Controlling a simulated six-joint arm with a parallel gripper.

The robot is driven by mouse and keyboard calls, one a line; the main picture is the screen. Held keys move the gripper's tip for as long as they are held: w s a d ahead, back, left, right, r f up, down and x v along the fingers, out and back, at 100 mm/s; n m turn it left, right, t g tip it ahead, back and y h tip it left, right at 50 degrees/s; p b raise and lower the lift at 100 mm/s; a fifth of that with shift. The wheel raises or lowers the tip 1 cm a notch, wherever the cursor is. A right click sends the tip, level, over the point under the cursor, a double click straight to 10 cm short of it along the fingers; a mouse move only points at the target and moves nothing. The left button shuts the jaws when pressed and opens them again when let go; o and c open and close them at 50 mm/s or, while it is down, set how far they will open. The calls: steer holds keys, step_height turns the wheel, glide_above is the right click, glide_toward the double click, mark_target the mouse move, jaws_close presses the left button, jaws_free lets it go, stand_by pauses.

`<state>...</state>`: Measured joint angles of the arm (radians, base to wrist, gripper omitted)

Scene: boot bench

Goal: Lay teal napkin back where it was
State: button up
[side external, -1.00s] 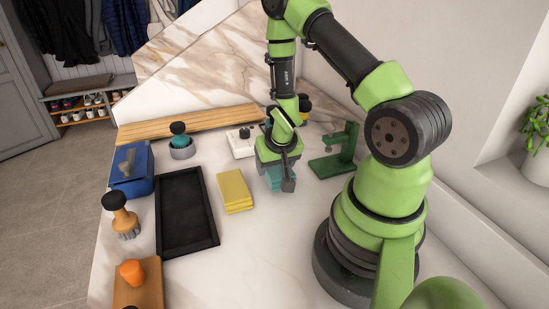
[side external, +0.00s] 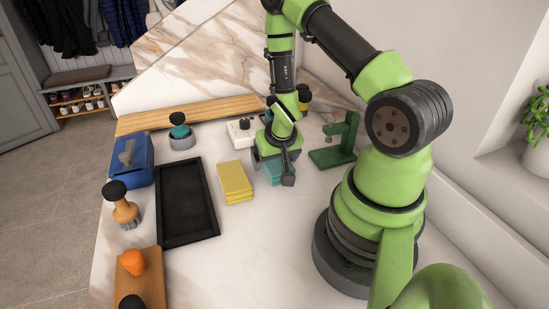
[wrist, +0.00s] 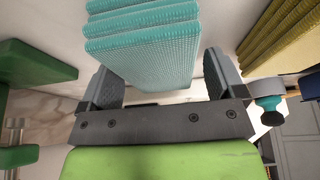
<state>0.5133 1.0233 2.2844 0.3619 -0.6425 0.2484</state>
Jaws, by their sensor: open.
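The teal napkin (side external: 275,173) is a folded stack on the white marble bench, right of the yellow folded napkin (side external: 235,182). In the wrist view the teal napkin (wrist: 147,45) shows its folded layers between the fingers. My gripper (side external: 271,172) is low over it and partly hides it in the side view. The wrist view shows my gripper (wrist: 160,85) open, with a finger on each side of the napkin and a gap visible at the left finger.
A black tray (side external: 186,241) lies left of the yellow napkin. A green metal stand (side external: 340,145) is close on the right, and a white block (side external: 240,140) is behind.

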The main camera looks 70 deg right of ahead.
mark_target(278, 164)
steer(key=v, duration=0.7)
steer(key=shift+r, duration=0.1)
steer(key=shift+a+r, duration=0.15)
steer(key=shift+r, duration=0.15)
steer(key=w+a+r+n+t+y, duration=0.15)
steer(key=a+r, duration=0.25)
steer(key=r, duration=0.4)
steer(key=a+r+n+t+y, duration=0.1)
steer(key=a+r+t, duration=0.1)
steer(key=a+r, duration=0.4)
steer(key=s+a+r+n+y, duration=0.2)
steer(key=s+a+r, duration=0.4)
steer(key=s+r, duration=0.3)
steer(key=shift+y, duration=0.35)
steer(key=shift+s+r+n+t, duration=0.1)
steer(key=shift+s+n+t, duration=0.05)
steer(key=shift+n+t, duration=0.1)
